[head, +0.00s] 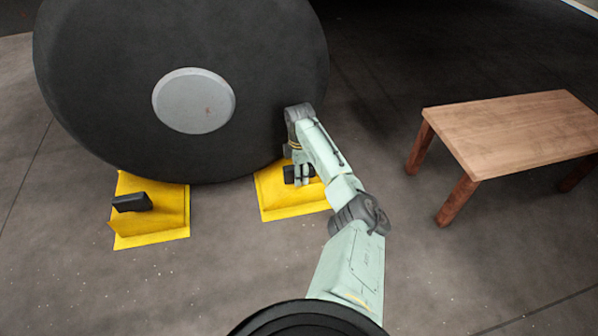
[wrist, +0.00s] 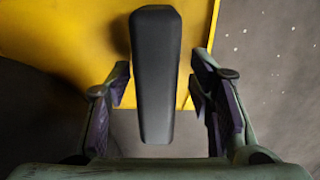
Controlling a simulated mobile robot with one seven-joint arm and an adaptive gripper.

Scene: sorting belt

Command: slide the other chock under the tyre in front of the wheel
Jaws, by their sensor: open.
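The large dark tyre (head: 275,60) with a grey hub stands at the upper left of the head view. One yellow chock (head: 172,222) with a black handle (head: 131,202) lies at the tyre's lower left. The other yellow chock (head: 285,205) lies at its lower right, partly hidden by my arm. My gripper (head: 301,181) is at this right chock's black handle. In the wrist view the handle (wrist: 155,75) lies between the open fingers of my gripper (wrist: 160,92), with gaps on both sides. The yellow chock body (wrist: 65,35) spreads behind it.
A wooden table (head: 510,132) with reddish legs stands at the right, apart from my arm. The grey floor (head: 90,290) in front of the chocks is clear. Whether the right chock touches the tyre is hard to tell.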

